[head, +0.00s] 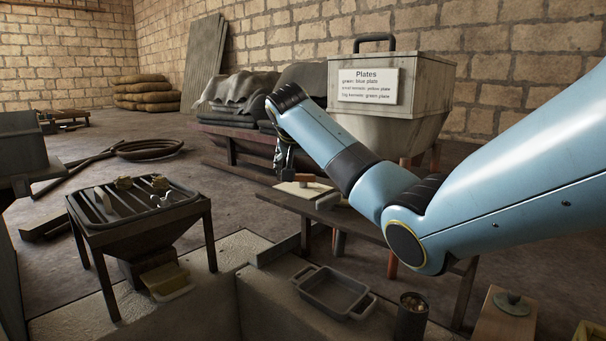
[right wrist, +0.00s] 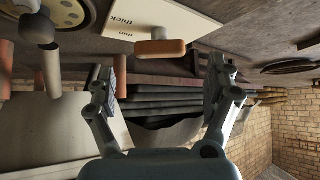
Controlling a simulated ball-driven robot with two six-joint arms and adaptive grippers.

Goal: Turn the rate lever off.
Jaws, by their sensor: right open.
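The lever's brown-orange handle (right wrist: 161,48) shows in the right wrist view against a white plate (right wrist: 165,18) marked "thick" and "thin". In the head view the white plate (head: 300,190) lies on a low bench, with the small brown handle (head: 304,177) above it. My right gripper (head: 284,158) is just above and beside the handle, partly hidden by my own arm in the head view. In the right wrist view its two fingers (right wrist: 162,82) stand wide apart with nothing between them. The handle is near but beyond the fingertips, with no visible contact. My left gripper is out of view.
A hopper (head: 430,105) with a "Plates" sign (head: 368,86) stands behind my right arm. A grated table (head: 135,228) is at left. A grey tray (head: 333,296), a metal can (head: 411,315) and a wooden block (head: 505,320) are in front. Open floor lies at back left.

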